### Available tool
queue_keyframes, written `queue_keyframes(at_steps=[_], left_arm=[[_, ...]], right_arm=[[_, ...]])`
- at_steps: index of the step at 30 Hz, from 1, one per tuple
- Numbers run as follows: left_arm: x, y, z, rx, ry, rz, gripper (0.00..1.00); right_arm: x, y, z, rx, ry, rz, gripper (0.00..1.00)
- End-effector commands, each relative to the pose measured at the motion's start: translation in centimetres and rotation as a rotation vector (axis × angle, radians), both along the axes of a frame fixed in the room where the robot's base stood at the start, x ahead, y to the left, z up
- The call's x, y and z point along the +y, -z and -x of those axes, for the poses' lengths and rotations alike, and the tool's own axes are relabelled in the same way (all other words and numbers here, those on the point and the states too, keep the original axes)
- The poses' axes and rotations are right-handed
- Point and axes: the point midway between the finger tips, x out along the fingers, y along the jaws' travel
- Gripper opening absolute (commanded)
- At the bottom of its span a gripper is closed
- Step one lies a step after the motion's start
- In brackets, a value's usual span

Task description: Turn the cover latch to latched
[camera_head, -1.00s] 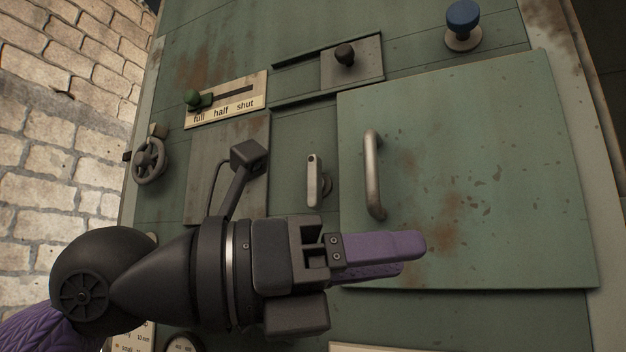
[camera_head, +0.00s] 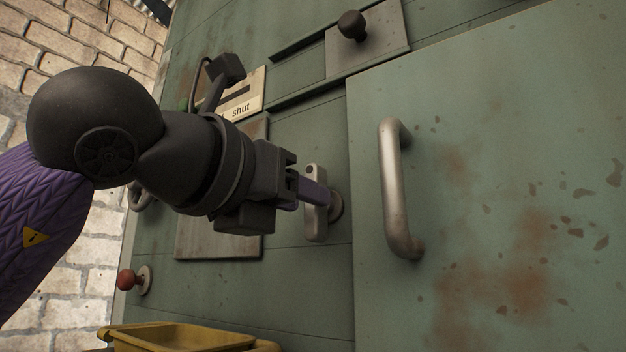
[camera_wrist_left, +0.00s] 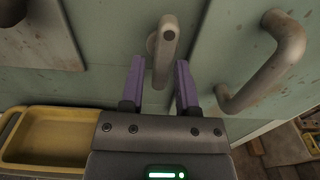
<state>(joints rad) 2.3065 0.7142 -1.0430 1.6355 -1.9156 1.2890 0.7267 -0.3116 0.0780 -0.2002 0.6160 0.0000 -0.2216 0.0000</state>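The cover latch (camera_head: 315,222) is a small pale metal bar on a round pivot, standing upright on the green panel just left of the large cover (camera_head: 480,200). It also shows in the left wrist view (camera_wrist_left: 166,48). My left gripper (camera_head: 314,193) is at the latch, its purple fingers pointing right and partly hiding the bar's middle. In the left wrist view the left gripper (camera_wrist_left: 160,70) is open, with one finger on each side of the bar and visible gaps between. My right gripper is not in view.
The cover's metal handle (camera_head: 396,190) stands out right of the latch. A dark knob (camera_head: 352,25) on a sliding plate is above. A yellow tray (camera_head: 120,338) is low at the left, near a red knob (camera_head: 127,280). A brick wall (camera_head: 40,40) is far left.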

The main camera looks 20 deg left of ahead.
Motion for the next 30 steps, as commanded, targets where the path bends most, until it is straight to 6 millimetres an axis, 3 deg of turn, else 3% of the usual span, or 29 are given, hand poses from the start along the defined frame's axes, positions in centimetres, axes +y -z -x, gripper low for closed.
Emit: queue_keyframes(at_steps=[4, 12, 18, 30], left_arm=[[-0.6, -0.2, -1.7, 0.000, 0.001, 0.000, 0.40], [-0.8, 0.0, -2.0, -0.001, 0.002, -0.001, 0.40], [-0.8, 0.0, -2.0, -0.001, 0.002, 0.000, 0.00], [-0.8, 0.1, -1.9, 0.010, 0.002, 0.035, 0.00]], right_arm=[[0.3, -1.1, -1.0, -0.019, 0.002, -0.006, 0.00], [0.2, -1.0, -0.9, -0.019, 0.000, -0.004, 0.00], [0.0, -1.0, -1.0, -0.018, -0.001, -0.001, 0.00], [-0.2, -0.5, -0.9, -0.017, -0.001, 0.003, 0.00]])
